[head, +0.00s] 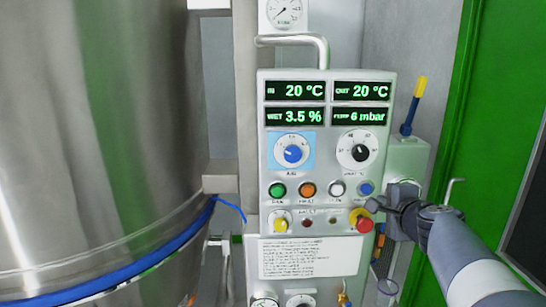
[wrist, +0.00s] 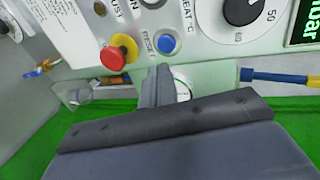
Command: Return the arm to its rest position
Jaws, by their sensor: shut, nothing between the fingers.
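My arm (head: 455,245) reaches in from the lower right in the head view. My gripper (head: 373,205) is at the lower right of the control panel (head: 312,180), close to the red mushroom button (head: 364,225) and the blue button (head: 366,188). In the wrist view my gripper (wrist: 160,74) has its fingers together and empty, just below the blue button (wrist: 166,43) and right of the red button (wrist: 120,53). I cannot tell whether the fingertips touch the panel.
A large steel vessel (head: 95,130) with a blue band fills the left. A grey box (head: 408,160) with a yellow-and-blue stick (head: 413,105) stands right of the panel. A green wall or door (head: 480,120) is behind my arm. The panel reads 20 °C twice, 3.5 % and 6 mbar.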

